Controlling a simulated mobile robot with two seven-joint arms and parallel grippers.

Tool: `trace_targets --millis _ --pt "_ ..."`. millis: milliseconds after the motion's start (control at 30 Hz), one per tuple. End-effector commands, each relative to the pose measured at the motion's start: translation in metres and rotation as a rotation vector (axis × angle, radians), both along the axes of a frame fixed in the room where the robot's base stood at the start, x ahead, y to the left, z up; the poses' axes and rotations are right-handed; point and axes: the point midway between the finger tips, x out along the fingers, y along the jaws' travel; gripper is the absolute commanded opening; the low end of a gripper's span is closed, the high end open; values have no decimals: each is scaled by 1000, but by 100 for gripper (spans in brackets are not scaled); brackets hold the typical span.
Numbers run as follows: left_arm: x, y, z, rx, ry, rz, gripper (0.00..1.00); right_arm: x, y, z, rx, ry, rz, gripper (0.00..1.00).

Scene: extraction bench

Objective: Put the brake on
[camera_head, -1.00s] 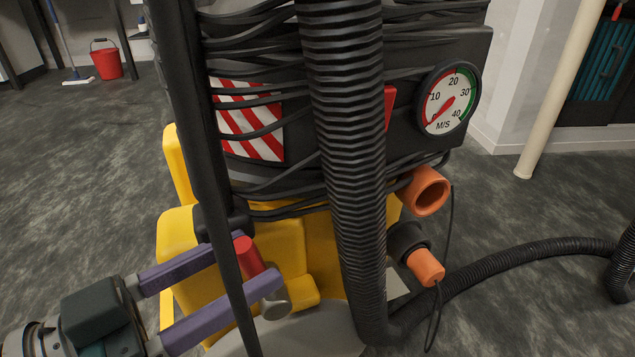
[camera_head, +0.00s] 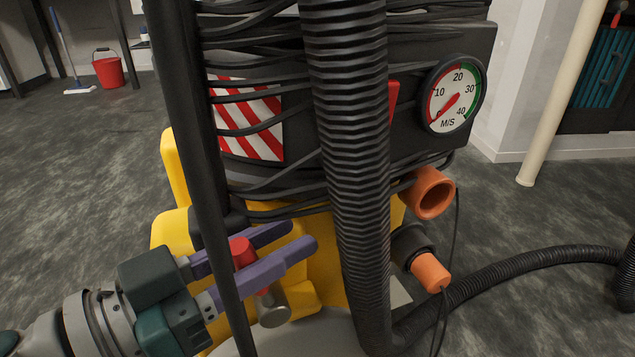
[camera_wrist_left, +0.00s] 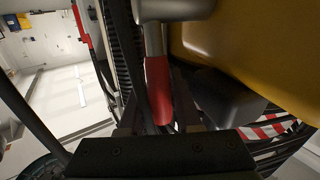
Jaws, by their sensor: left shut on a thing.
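The brake lever, a red grip (camera_head: 242,252) on a grey metal stem (camera_head: 272,308), sits low at the front of the yellow and black extraction machine (camera_head: 320,262). My left gripper (camera_head: 302,236) comes in from the lower left with its two purple fingers on either side of the red grip, shut on it. The fingertips reach past the grip to the right. A black upright bar (camera_head: 212,190) hides part of the fingers. In the left wrist view the red grip (camera_wrist_left: 158,90) lies between the dark fingers. My right gripper is not in view.
A thick ribbed hose (camera_head: 348,150) hangs just right of the fingertips. Orange-ended ports (camera_head: 432,272) and a round gauge (camera_head: 454,96) are farther right. Black cables wrap the machine. A red bucket (camera_head: 109,72) stands far back on open floor.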

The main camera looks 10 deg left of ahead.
Motion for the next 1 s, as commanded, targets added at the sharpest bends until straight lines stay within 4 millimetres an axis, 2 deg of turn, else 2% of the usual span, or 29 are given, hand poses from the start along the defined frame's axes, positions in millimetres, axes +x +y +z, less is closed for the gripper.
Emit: trace_targets --millis 33,167,1000 --pt "0 0 0 1 1 0 15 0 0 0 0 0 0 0" --pt "0 0 0 1 1 0 0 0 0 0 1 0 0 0" --pt "0 0 -1 1 2 1 0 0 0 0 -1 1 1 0"
